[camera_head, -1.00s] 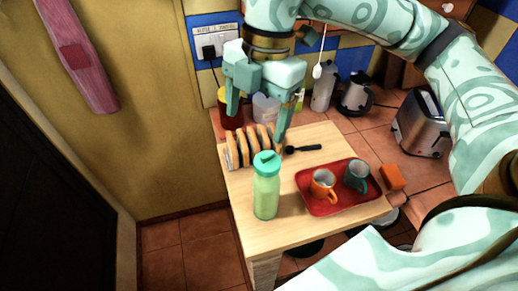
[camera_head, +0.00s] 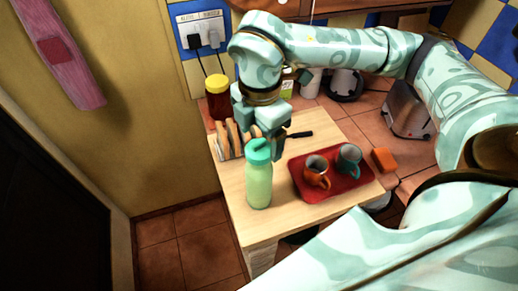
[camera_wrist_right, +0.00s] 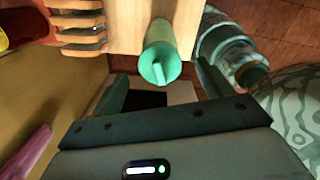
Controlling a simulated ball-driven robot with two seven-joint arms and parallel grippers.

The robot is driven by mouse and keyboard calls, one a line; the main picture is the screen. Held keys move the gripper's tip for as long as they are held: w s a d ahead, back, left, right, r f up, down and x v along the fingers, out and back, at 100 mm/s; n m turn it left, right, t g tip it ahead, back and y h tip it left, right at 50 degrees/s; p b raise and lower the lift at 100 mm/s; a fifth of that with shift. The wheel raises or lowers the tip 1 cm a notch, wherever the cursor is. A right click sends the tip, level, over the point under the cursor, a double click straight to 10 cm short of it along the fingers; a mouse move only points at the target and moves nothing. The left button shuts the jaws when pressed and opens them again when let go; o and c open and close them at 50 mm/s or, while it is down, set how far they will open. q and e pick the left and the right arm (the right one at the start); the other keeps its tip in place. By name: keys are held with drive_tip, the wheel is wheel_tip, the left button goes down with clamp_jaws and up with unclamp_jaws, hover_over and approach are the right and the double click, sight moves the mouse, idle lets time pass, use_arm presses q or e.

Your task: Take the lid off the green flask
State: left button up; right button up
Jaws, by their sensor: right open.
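The green flask (camera_head: 259,187) stands upright on the wooden worktop, with its teal lid (camera_head: 258,151) on top. My right gripper (camera_head: 261,134) is just behind and above the lid in the head view and is open and empty. In the right wrist view, the flask (camera_wrist_right: 165,35) shows its lid (camera_wrist_right: 157,70) facing the camera, in line with the gap between the fingers of my right gripper (camera_wrist_right: 160,80). I cannot tell whether a finger touches the lid. My left gripper is not in view.
A toast rack (camera_head: 229,140) stands close to the left of my right gripper. A red tray (camera_head: 331,189) with an orange mug (camera_head: 316,171) and a teal mug (camera_head: 348,159) lies right of the flask. A yellow-lidded jar (camera_head: 218,98) stands behind the rack.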

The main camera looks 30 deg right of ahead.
sight(259, 150)
wheel_tip(259, 150, down, 3)
drive_tip(key=shift+r, duration=0.15)
drive_tip(key=c, duration=1.1)
drive_tip(key=shift+r, duration=0.1)
